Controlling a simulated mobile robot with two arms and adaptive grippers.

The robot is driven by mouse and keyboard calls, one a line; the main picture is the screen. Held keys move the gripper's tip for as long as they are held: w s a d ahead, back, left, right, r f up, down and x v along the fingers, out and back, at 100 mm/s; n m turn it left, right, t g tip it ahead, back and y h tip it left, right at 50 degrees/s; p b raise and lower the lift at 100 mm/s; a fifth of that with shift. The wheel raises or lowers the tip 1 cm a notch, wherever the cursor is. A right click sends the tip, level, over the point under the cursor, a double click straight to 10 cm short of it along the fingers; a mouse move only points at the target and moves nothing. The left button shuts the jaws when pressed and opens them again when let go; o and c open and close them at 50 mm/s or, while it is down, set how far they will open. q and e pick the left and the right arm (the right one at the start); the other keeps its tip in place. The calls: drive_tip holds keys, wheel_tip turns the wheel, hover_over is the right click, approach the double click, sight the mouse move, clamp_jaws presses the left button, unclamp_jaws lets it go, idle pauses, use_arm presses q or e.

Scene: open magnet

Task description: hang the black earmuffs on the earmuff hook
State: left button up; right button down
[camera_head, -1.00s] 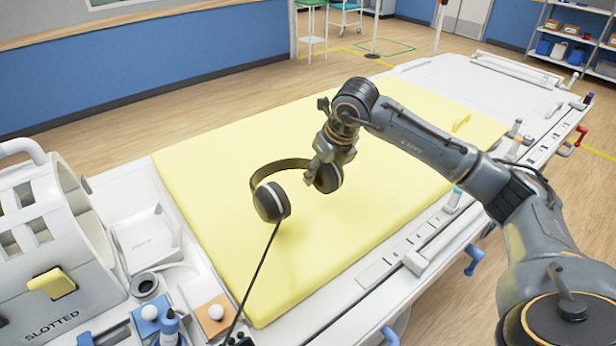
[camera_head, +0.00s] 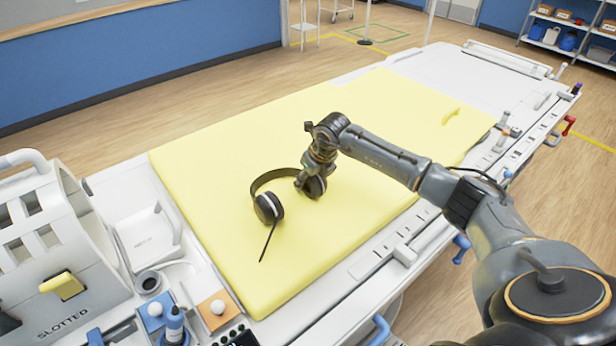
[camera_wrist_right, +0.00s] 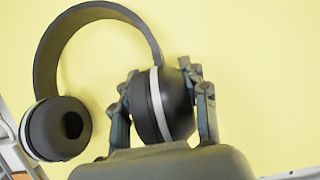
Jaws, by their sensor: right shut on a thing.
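The black earmuffs (camera_head: 268,207) are over the yellow mattress in the head view, with the headband arched toward the back and a thin dark cord or boom running down from the left cup. My right gripper (camera_head: 311,188) is shut on the right ear cup. In the right wrist view, the two fingers of the right gripper (camera_wrist_right: 165,105) straddle that cup, and the free cup of the earmuffs (camera_wrist_right: 57,128) hangs at the left. I cannot tell whether the earmuffs touch the mattress. The earmuff hook cannot be made out. My left gripper is not in view.
The yellow mattress (camera_head: 330,230) lies on a white bed. A white head coil marked SLOTTED (camera_head: 60,250) stands at the left, beside a white tray (camera_head: 145,235). Shelves (camera_head: 575,35) stand far right.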

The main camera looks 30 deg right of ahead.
drive_tip(key=c, duration=1.1)
unclamp_jaws()
drive_tip(key=shift+f, duration=0.1)
drive_tip(key=o, duration=0.4)
drive_tip(key=b+v, duration=0.2)
drive_tip(key=v, duration=0.1)
drive_tip(key=shift+s, duration=0.3)
drive_tip(key=b+v, duration=0.2)
drive_tip(key=v, duration=0.7)
drive_tip(key=shift+a, duration=0.1)
drive_tip(key=shift+s+r, duration=0.35)
drive_tip(key=shift+r, duration=0.3)
drive_tip(key=shift+f, duration=0.1)
